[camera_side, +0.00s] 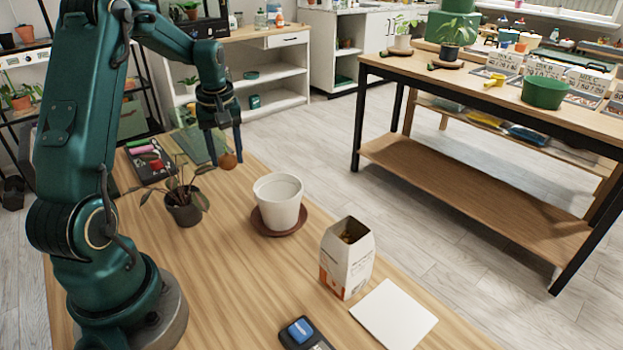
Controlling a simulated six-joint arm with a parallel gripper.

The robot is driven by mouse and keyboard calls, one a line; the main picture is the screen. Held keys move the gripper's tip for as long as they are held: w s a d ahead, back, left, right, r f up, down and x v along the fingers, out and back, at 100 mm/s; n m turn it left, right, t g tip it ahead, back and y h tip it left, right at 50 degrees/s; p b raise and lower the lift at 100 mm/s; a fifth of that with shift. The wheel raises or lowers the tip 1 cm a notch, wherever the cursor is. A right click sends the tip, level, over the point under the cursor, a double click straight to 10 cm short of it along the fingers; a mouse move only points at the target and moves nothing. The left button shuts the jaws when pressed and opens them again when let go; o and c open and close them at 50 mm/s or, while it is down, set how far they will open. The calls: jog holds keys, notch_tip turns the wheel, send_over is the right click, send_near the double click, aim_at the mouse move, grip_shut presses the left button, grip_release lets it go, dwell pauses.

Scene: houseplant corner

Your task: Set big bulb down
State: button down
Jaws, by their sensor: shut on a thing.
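A brown, round bulb (228,161) is held between the fingertips of my gripper (226,150), which points down at the far end of the wooden table (215,270). The gripper is shut on the bulb. The bulb appears close to the tabletop, but I cannot tell whether it touches. A dark green translucent sheet or mat (195,143) lies just left of and behind it. No second bulb shows in this view.
A potted plant (184,208) with drooping leaves stands near my arm. A white pot (279,200) on a brown saucer (300,216), an open bag (346,262), a white card (394,316), a dark device (303,333) and a tool tray (147,160) also stand on the table.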

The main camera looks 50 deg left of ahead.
aim_at(229, 171)
jog(key=shift+f, duration=2.35)
jog(key=shift+f, duration=0.1)
jog(key=shift+c, duration=1.5)
grip_release()
notch_tip(229, 171, up, 12)
jog(key=d, duration=0.2)
jog(key=s+d+r+m+t, duration=0.1)
jog(key=d+r+m, duration=0.15)
jog(key=d, duration=0.35)
jog(key=s+d+r+m+t, duration=0.1)
jog(key=s+d+r+m, duration=0.15)
jog(key=d, duration=0.35)
jog(key=s+d+f+m+t+h, duration=0.1)
jog(key=s+d+f+m+t, duration=0.1)
jog(key=s+d+m, duration=0.5)
jog(key=d+m, duration=0.1)
jog(key=d, duration=0.3)
jog(key=shift+s+f+m+t+h, duration=0.3)
jog(key=shift+s+t, duration=0.05)
jog(key=shift+t, duration=0.05)
